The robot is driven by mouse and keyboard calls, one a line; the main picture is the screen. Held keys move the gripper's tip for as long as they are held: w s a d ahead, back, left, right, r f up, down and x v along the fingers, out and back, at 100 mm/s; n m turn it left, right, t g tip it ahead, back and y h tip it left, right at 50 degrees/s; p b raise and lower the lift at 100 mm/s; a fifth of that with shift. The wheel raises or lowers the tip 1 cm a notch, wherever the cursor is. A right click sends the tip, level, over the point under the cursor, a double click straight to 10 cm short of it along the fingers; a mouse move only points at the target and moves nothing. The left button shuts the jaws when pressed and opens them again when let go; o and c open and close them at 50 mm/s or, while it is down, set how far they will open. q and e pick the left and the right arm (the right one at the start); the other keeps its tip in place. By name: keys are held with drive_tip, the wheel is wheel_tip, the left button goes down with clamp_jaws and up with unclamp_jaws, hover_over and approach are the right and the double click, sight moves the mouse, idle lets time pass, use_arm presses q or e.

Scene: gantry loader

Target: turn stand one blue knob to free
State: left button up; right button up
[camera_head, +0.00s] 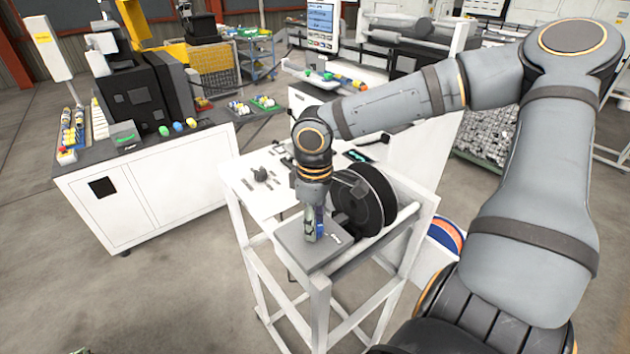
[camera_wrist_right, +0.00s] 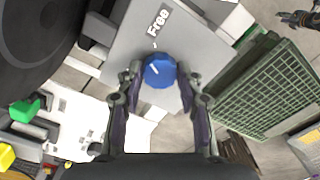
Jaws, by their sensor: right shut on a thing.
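The blue knob (camera_wrist_right: 158,71) sits on a grey plate (camera_wrist_right: 195,45) marked "Free" in the right wrist view. A short white line shows on its face, slanted to the upper left and not clearly in line with the word. My right gripper (camera_wrist_right: 160,82) is shut on the knob, one finger on each side. In the head view my right gripper (camera_head: 312,236) points down at the plate on the white stand, hiding most of the knob. A dark gripper-like shape (camera_wrist_right: 300,18) at the wrist view's upper right may be my left gripper; its fingers are unclear.
A large black reel (camera_head: 362,200) stands close beside my right gripper on the white stand (camera_head: 318,285). A green crate (camera_wrist_right: 268,88) lies right of the plate in the wrist view. A white cabinet (camera_head: 150,190) stands left, with open floor between.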

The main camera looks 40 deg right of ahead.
drive_tip(key=shift+w+r+m, duration=0.1)
drive_tip(key=shift+m, duration=1.8)
drive_tip(key=o, duration=1.2)
wheel_tip(320, 180, up, 12)
drive_tip(key=shift+f, duration=0.1)
